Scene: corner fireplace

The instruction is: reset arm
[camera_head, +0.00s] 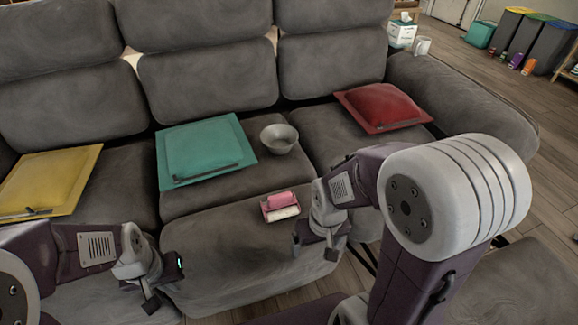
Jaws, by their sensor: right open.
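My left gripper (160,292) is at the lower left, in front of the sofa's front edge. Its fingers point down and away, and I see nothing held in it; how far its jaws are apart is unclear. My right gripper (322,250) is right of centre, just right of a small pink item on a pinkish tray (266,212) at the sofa's front. It is open and looks empty. My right arm's large white joint covers the sofa's right front part.
The grey sofa (205,78) holds a yellow cushion (48,178), a teal cushion (200,148), a grey bowl (279,138) and a red cushion (382,106). Bins (548,45) and small bottles stand at the far right. Wooden floor (480,85) shows at right.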

